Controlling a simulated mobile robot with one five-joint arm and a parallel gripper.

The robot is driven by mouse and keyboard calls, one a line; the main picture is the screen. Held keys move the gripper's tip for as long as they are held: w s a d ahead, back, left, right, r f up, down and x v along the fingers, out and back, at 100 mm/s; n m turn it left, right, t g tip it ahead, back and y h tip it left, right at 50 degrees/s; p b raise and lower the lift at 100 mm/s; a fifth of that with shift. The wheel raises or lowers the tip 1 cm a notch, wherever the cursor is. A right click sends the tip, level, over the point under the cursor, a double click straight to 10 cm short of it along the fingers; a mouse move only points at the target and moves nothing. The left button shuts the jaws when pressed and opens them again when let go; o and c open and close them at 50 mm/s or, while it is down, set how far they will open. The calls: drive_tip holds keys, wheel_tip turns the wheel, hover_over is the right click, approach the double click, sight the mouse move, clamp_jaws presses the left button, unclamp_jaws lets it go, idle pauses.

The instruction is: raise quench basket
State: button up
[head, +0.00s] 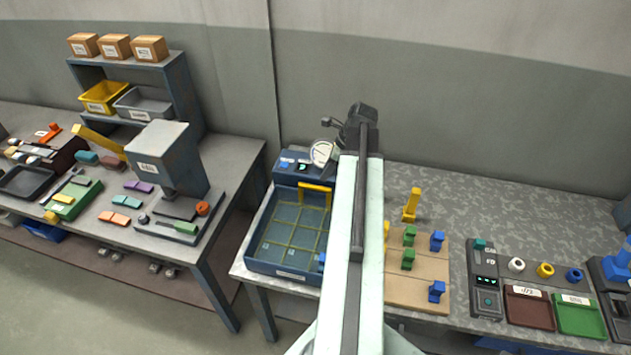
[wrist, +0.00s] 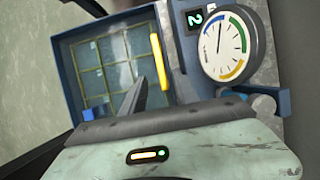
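The quench basket is a yellow-lined grid inside a blue tank (head: 283,268). It also shows in the wrist view (wrist: 98,75). Its yellow handle (head: 314,187) stands along the tank's back side; in the wrist view the handle (wrist: 158,58) is upright in the picture, close to my fingertips. My gripper (wrist: 160,76) is open, with a dark finger on either side of the handle's lower end. I cannot tell how far the handle lies from the fingers in depth. In the head view my arm hides the tank's right side.
A round gauge (head: 321,153) stands behind the tank and shows large in the wrist view (wrist: 224,44), beside a green-lit display (wrist: 194,19). A wooden board (head: 420,275) with green and blue pegs lies right of my arm. A press (head: 165,160) stands on the left bench.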

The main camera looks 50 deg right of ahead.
sight(316, 187)
drive_tip(key=b+x, duration=0.7)
drive_tip(key=x, duration=0.1)
drive_tip(key=shift+a+f, duration=0.1)
clamp_jaws()
idle(1.2)
